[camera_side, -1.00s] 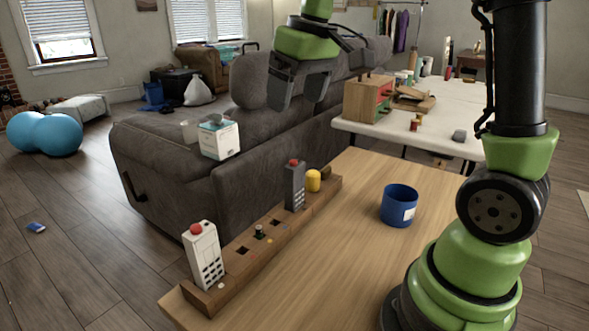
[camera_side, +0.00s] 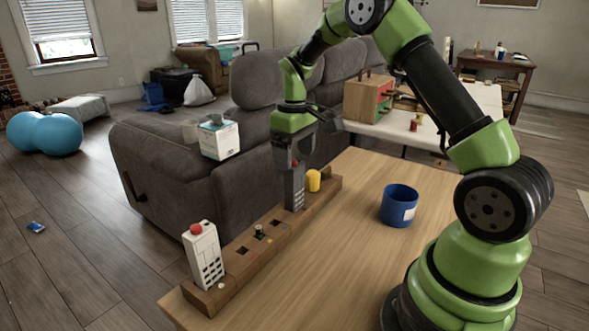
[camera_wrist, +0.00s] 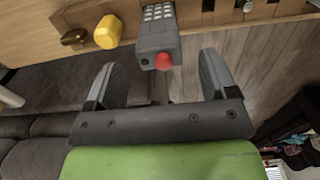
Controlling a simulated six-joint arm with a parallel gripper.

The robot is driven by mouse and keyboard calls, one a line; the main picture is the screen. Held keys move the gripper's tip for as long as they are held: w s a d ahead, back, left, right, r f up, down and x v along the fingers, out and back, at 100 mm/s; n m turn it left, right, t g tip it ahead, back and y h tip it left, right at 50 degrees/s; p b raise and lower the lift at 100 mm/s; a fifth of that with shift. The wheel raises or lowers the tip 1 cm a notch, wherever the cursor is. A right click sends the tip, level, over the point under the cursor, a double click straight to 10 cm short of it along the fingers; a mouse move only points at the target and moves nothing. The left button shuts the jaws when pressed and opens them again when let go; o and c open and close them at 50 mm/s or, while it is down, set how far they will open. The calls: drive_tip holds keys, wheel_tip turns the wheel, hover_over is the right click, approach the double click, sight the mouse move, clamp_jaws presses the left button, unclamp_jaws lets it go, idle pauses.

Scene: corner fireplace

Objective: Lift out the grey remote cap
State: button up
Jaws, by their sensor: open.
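The grey remote cap (camera_side: 295,190) stands upright in the wooden rack (camera_side: 231,287) on the table, with a red knob on its top. In the wrist view the grey remote (camera_wrist: 158,32) shows its pale buttons, and its red knob (camera_wrist: 163,61) points towards my gripper. My gripper (camera_side: 293,163) is above and around the top of the remote in the side view, partly hiding it. In the wrist view my gripper (camera_wrist: 160,75) has its two fingers spread, one to each side of the red knob, with a gap on both sides.
A yellow piece (camera_side: 313,181) stands close behind the remote in the rack. A white remote (camera_side: 205,255) with a red knob stands at the rack's near end. A blue cup (camera_side: 399,206) is on the table. The sofa (camera_side: 170,170) borders the rack's far side.

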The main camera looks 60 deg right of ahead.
sight(295, 160)
wheel_tip(295, 160, down, 3)
drive_tip(key=shift+f, duration=0.2)
drive_tip(key=shift+c, duration=0.4)
drive_tip(key=c, duration=0.9)
drive_tip(key=shift+o, duration=0.2)
drive_tip(key=shift+r, duration=0.15)
